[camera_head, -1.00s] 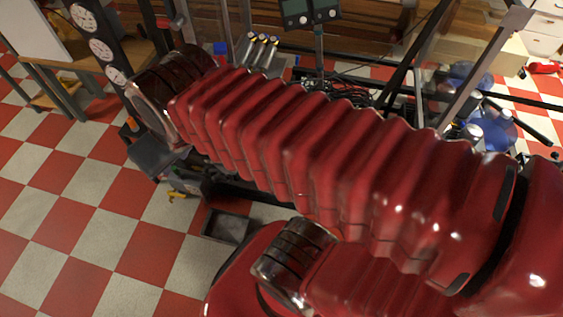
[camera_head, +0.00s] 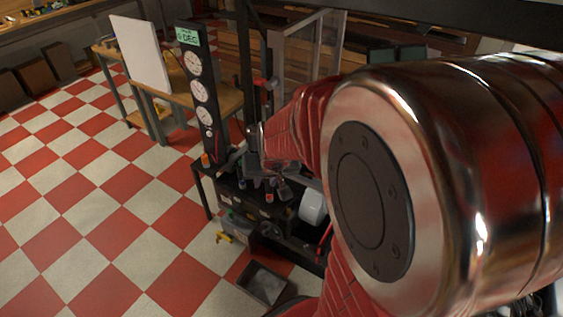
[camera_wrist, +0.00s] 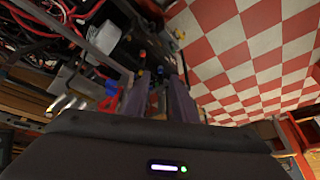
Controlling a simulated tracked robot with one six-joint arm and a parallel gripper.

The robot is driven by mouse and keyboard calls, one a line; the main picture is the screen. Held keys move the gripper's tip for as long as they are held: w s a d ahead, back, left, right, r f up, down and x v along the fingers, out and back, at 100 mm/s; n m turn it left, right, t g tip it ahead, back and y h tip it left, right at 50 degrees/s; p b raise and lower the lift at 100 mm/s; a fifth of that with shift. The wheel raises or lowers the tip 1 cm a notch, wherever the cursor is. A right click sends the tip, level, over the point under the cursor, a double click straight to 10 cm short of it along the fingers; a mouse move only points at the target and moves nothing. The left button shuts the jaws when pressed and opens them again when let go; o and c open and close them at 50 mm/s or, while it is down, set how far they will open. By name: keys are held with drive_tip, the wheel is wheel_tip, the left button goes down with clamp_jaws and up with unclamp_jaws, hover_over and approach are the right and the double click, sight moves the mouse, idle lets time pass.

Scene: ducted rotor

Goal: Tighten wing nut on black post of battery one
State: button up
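My gripper (camera_wrist: 160,88) shows in the wrist view as two grey-purple fingers standing apart, with nothing clearly held between them. Just beyond the fingertips is a dark, cluttered area with a small orange-red spot (camera_wrist: 142,54). In the head view my arm reaches over a low black rack (camera_head: 240,200) that carries dark units with small orange and purple parts (camera_head: 269,196). I cannot tell which of these is battery one. The black post and its wing nut cannot be made out in either view. My arm hides much of the rack's right side.
A black panel with several round gauges (camera_head: 201,92) stands at the rack's left end. A grey tray (camera_head: 262,284) lies on the checkered floor in front. A wooden table with a white board (camera_head: 140,52) stands behind left. Red and black cables (camera_wrist: 45,30) crowd the wrist view's upper left.

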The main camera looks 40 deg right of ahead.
drive_tip(key=s+d+f+m+g+h, duration=0.1)
drive_tip(key=s+d+f+m, duration=0.1)
drive_tip(key=d+f, duration=0.5)
drive_tip(key=s+d+f+m+h, duration=0.1)
drive_tip(key=s+d+f, duration=0.3)
drive_tip(key=d+f, duration=0.4)
drive_tip(key=s+d+f+m+g, duration=0.1)
drive_tip(key=s+d+f+m, duration=0.2)
drive_tip(key=d+f, duration=0.4)
wheel_tip(320, 180, down, 10)
drive_tip(key=shift+s+d+r+m+g+h, duration=0.3)
drive_tip(key=shift+s+m+h, duration=0.1)
drive_tip(key=shift+s, duration=0.15)
drive_tip(key=shift+f, duration=0.1)
drive_tip(key=shift+x, duration=6.8)
